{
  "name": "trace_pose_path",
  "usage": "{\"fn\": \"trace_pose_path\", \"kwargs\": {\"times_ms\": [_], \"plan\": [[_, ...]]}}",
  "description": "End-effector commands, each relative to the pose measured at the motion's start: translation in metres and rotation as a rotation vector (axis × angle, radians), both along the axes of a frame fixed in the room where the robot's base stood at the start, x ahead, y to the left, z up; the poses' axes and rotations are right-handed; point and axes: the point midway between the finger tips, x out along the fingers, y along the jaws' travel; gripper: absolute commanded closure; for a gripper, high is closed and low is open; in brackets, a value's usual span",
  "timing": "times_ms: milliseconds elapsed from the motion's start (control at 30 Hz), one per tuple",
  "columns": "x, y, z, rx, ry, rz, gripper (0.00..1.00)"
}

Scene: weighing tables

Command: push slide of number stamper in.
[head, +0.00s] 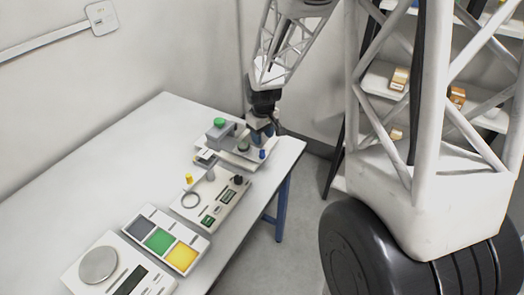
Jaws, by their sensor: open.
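A grey device with a green round top (219,123), which looks like the number stamper, stands near the far end of the white table. A pale flat part (236,160) extends at its front right; I cannot tell whether this is its slide. My gripper (261,137) is low over the right side of this device, pointing down. Its fingers are small and partly blend with the device, and I see nothing held. A small blue knob or peg (262,154) stands just below the gripper. I cannot tell whether the gripper touches the device.
Nearer on the white table (60,212) are a panel with a ring and displays (212,200), a tray with grey, green and yellow squares (160,243), and a scale with a round pan (98,265). The table's left side is clear. Shelves with small boxes (399,78) stand behind right.

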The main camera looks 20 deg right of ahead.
Motion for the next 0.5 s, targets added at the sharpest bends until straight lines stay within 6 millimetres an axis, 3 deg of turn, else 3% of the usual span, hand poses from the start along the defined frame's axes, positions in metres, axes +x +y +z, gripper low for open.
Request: {"fn": "trace_pose_path", "kwargs": {"times_ms": [500], "plan": [[-0.0004,0.0,-0.0069,0.0,0.001,0.0,0.54]]}}
